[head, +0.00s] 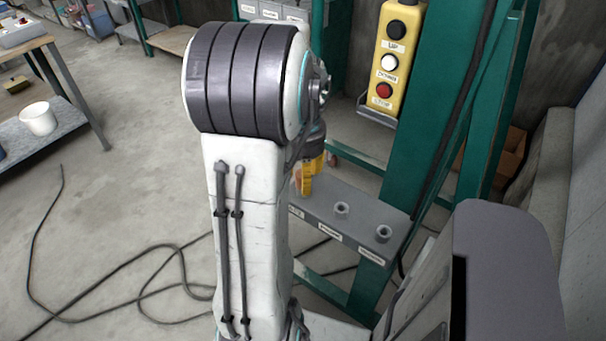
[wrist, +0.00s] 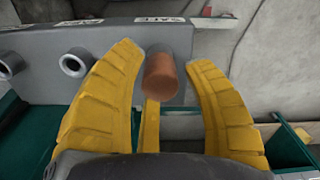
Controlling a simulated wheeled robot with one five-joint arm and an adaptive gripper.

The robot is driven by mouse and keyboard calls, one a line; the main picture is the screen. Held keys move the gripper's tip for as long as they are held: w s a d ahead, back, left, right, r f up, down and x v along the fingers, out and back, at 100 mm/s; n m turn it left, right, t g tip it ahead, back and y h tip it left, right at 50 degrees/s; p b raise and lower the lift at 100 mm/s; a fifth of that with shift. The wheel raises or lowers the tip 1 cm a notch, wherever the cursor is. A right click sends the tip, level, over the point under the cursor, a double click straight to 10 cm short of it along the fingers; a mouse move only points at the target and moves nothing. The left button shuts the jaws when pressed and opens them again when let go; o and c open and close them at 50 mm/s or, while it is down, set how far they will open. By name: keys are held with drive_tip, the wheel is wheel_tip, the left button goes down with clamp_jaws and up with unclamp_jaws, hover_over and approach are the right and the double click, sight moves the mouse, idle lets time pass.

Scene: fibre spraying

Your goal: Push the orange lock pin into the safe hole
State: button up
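The orange lock pin (wrist: 161,78) stands out from the grey block in the wrist view, in line with a label (wrist: 160,19) that seems to read SAFE. Its lower end is hidden, so I cannot tell how deep it sits. My gripper (wrist: 165,62) has its yellow fingers on both sides of the pin, with a narrow gap at the right. A third finger shows below the pin. In the head view my gripper (head: 307,175) points down over the block's left end, and the safe hole is hidden there.
The grey block (head: 318,205) has two empty ring sockets, a middle one (head: 341,208) and a right one (head: 383,232). A green post (head: 420,110) and a yellow button box (head: 396,55) stand behind it. Black cables (head: 150,270) lie on the floor at left.

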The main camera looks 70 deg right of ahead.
drive_tip(key=shift+o, duration=0.6)
wheel_tip(320, 180, up, 12)
idle(0.4)
idle(0.6)
